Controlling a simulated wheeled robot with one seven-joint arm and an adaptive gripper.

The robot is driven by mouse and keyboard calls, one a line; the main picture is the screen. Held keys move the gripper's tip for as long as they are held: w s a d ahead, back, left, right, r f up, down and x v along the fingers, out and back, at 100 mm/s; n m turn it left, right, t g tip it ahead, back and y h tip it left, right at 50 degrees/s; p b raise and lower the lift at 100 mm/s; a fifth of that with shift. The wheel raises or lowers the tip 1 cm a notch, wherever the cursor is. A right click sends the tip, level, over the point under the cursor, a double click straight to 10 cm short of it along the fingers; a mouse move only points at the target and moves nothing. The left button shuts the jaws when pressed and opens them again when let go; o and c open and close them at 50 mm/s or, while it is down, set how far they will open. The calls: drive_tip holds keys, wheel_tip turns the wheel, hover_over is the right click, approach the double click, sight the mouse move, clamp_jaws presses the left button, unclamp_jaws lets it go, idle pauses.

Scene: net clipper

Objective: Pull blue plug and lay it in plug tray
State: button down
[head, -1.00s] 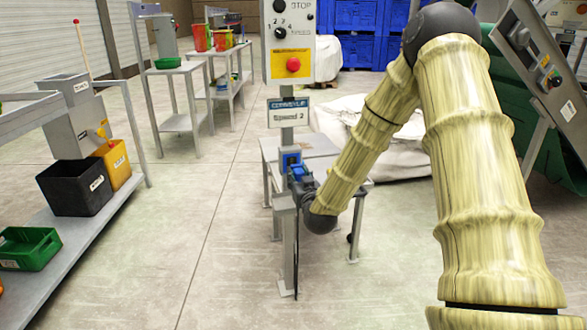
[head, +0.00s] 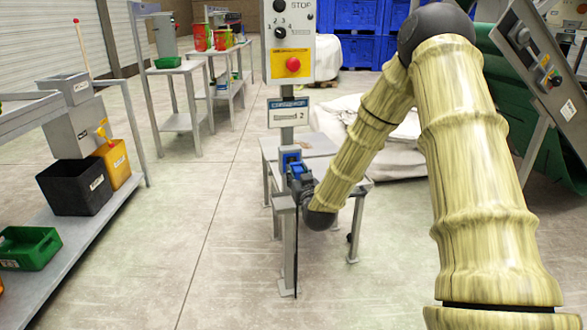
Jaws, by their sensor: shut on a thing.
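A blue socket box (head: 289,159) sits on the grey post under the control panel. The blue plug (head: 295,170) shows as a small blue piece just in front of and below the box. My gripper (head: 296,176) is at the plug with its jaws shut on it. The fingers are small and partly hidden, and I cannot tell whether the plug is still seated in the box. A dark cable hangs down beside the post. A low green tray (head: 28,248) stands on the left bench; I cannot tell whether it is the plug tray.
A control panel (head: 291,45) with knobs and a red button stands above the socket box. A black bin (head: 75,188) and an orange bin (head: 113,164) stand on the left bench (head: 75,245). The floor between is clear.

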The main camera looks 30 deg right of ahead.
wheel_tip(320, 180, down, 10)
drive_tip(key=b, duration=0.5)
idle(1.6)
drive_tip(key=shift+w+r, duration=0.1)
drive_tip(key=shift+w, duration=0.15)
drive_tip(key=shift+x, duration=2.3)
drive_tip(key=shift+f+b, duration=0.45)
drive_tip(key=shift+f, duration=0.45)
idle(0.8)
drive_tip(key=c, duration=0.9)
unclamp_jaws()
drive_tip(key=shift+s, duration=0.1)
